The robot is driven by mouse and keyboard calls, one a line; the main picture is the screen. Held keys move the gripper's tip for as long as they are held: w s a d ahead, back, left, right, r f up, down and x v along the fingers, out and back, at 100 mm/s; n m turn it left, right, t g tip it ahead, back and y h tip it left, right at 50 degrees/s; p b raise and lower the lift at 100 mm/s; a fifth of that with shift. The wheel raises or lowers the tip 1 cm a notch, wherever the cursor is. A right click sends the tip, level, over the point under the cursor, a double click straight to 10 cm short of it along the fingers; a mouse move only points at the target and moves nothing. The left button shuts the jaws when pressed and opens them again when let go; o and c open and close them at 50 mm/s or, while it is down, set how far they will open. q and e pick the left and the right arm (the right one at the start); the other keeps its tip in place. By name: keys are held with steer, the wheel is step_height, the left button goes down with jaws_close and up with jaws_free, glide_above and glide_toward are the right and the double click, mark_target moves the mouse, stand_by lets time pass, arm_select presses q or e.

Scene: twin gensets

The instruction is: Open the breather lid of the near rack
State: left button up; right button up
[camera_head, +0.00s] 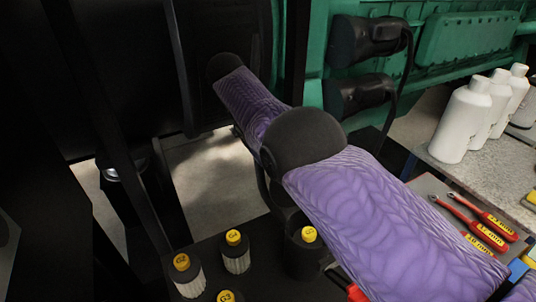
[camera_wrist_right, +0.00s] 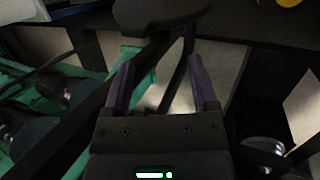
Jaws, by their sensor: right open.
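My right arm, in a purple sleeve with dark joints, crosses the head view from the lower right to the upper middle. Its gripper does not show clearly there. In the right wrist view my right gripper (camera_wrist_right: 161,85) is open, with two purple fingers apart and nothing between them. A dark round fitting with a pale metallic rim (camera_head: 112,172) sits low among black frame bars at the left of the head view. A similar round part (camera_wrist_right: 262,150) shows at the lower right of the wrist view, to the side of the fingers. I cannot tell which part is the breather lid.
Several yellow-topped containers (camera_head: 233,252) stand on a dark surface below my arm. White bottles (camera_head: 463,118) stand on a bench at the right, with red-handled tools (camera_head: 485,236) nearer. Green machinery (camera_head: 465,40) with black connectors (camera_head: 365,40) lies behind. Black bars (camera_head: 105,120) crowd the left.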

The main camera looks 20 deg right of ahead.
arm_select(q)
steer(key=f, duration=0.1)
steer(key=f+b, duration=0.1)
steer(key=s+f+b, duration=0.1)
steer(key=shift+a+f, duration=0.1)
steer(key=shift+a, duration=0.15)
arm_select(e)
steer(key=shift+a+r, duration=0.2)
steer(key=shift+r, duration=0.35)
steer(key=shift+r, duration=0.15)
